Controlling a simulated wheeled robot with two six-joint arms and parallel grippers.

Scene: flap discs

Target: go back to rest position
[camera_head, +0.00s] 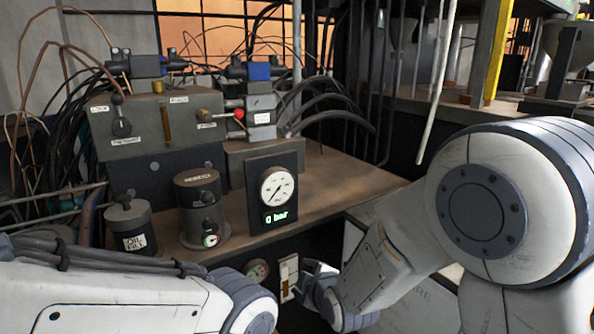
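My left arm (110,295) comes in from the lower left and ends at a joint at the bottom edge. Its gripper is out of the picture. My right arm (395,250) bends down from the right, with its wrist low in the middle. A small grey part at its end (318,272) is close to a pale switch plate (288,276) on the bench front. I cannot tell whether they touch, or whether that gripper is open or shut.
A hydraulic unit (150,128) with valves, a red-knobbed lever (239,114) and hoses stands on the bench (335,175). In front are a gauge reading "0 bar" (277,190), a dark cylinder (200,190) and an oil filler (131,228). The bench's right part is bare.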

